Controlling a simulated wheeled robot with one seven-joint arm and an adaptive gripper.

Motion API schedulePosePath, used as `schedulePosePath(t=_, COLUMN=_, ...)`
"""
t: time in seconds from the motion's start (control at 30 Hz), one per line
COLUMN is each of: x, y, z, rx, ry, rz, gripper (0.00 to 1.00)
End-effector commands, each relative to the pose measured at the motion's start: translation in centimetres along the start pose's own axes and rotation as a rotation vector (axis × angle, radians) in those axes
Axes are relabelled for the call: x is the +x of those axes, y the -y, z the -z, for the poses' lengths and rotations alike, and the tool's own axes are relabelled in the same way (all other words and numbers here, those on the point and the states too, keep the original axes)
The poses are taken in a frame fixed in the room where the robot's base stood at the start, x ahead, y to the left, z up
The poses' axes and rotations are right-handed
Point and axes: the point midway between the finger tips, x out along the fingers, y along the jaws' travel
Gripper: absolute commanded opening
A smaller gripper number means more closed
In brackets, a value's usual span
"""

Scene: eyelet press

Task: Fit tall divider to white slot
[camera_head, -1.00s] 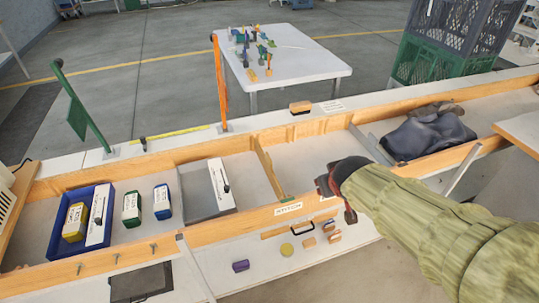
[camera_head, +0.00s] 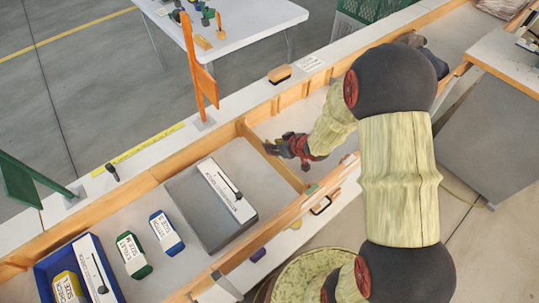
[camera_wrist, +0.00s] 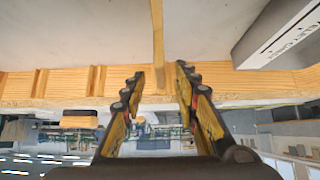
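A wooden divider (camera_head: 284,163) stands across the long wooden trough (camera_head: 165,163), in line with a small green mark (camera_head: 312,190) on the front rim. I take it for the tall divider, though no other divider shows clearly for comparing height. My gripper (camera_head: 270,148) is over the trough at the divider's right side. In the wrist view the divider (camera_wrist: 157,35) runs down between the fingertips of my gripper (camera_wrist: 159,74), which are apart with gaps on both sides. Whether they overlap its edge I cannot tell. I cannot make out a white slot; my arm hides part of the front rim.
Left of the divider lie a grey box with a white label strip (camera_head: 226,190), a blue pack (camera_head: 166,233), a green pack (camera_head: 133,255) and a blue bin (camera_head: 47,277). An orange upright post (camera_head: 192,65) stands behind the trough. A brush-like block (camera_head: 279,74) lies on the back ledge.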

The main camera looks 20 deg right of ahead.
Motion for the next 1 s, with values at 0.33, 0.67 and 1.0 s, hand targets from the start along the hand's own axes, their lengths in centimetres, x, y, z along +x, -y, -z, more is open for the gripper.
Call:
schedulePosePath(t=0.33, x=4.5, y=0.1, z=-0.5, rx=-0.001, ry=0.002, rz=0.001, gripper=0.30)
schedulePosePath(t=0.67, x=6.4, y=0.0, z=-0.1, rx=0.000, ry=0.002, rz=-0.002, gripper=0.30)
schedulePosePath(t=1.0, x=6.3, y=0.0, z=-0.1, rx=0.000, ry=0.002, rz=-0.002, gripper=0.18)
